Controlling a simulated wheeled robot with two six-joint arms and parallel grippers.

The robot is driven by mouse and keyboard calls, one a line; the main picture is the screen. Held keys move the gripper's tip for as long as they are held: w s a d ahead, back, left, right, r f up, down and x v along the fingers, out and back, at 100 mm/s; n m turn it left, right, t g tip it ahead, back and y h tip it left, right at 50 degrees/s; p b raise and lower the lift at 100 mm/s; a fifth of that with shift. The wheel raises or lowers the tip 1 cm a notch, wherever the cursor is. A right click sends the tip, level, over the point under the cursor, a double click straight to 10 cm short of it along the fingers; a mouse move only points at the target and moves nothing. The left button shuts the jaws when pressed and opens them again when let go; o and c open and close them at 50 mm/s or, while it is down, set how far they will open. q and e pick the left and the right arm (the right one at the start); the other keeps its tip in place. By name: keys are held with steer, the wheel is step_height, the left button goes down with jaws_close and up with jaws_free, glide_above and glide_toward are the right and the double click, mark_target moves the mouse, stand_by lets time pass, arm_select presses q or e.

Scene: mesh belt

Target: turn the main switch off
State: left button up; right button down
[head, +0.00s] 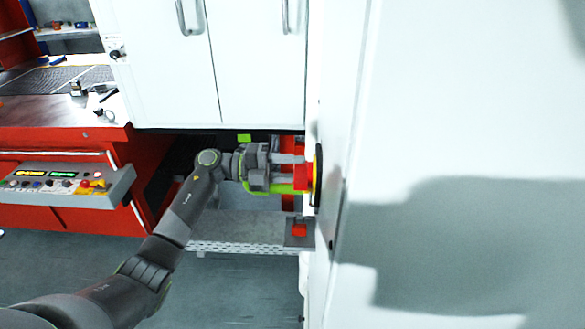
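The main switch is a red handle (303,176) on a yellow and black round plate (318,175). It is on the side face of the white cabinet at right, seen nearly edge-on. My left gripper (292,168) is at the switch, pointing right, its grey fingers reaching the red handle. From this angle I cannot tell whether the fingers are closed on it or only around it. The handle's turned position is not clear either. My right gripper is not in view.
The white cabinet (450,120) fills the right side, with a dark shadow on it. White doors (210,70) with handles stand behind the arm. A red machine with a control panel (68,184) is at left. A perforated metal shelf (235,230) lies below the gripper.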

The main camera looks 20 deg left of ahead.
arm_select(q)
steer(key=shift+o, duration=0.2)
steer(key=shift+a, duration=0.1)
steer(key=b+v, duration=0.6)
steer(key=v, duration=1.1)
steer(key=shift+b, duration=0.35)
steer(key=shift+a, duration=0.15)
